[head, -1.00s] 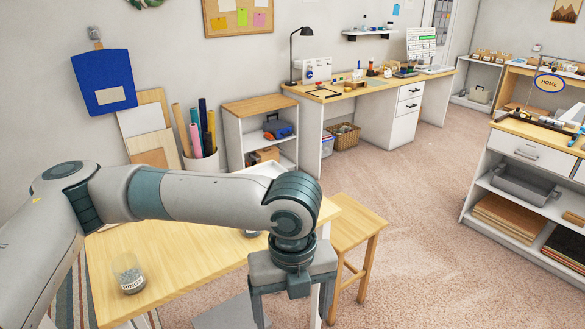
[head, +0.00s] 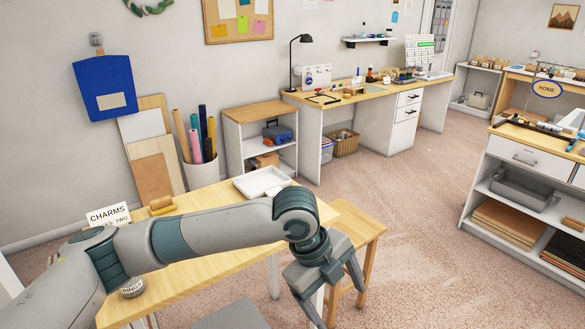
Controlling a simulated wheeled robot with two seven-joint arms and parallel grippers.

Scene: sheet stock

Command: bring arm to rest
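My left arm reaches in from the left, over the wooden table (head: 215,275). My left gripper (head: 338,302) hangs past the table's right end, in front of the wooden stool (head: 368,232). Its fingers are spread apart with nothing between them, and it is tilted. My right arm and gripper are not in view. A white tray (head: 262,182) lies at the table's far right. A white sign reading "CHARMS" (head: 108,216) and a yellow object (head: 162,205) are at the far left. A labelled jar (head: 132,289) is partly hidden by my arm.
A low shelf (head: 262,110), a bin of coloured rolls (head: 198,172) and leaning boards (head: 140,125) stand behind the table. A long desk (head: 375,90) runs along the back wall. A shelf unit (head: 520,185) stands at the right. The carpet (head: 420,230) between is open.

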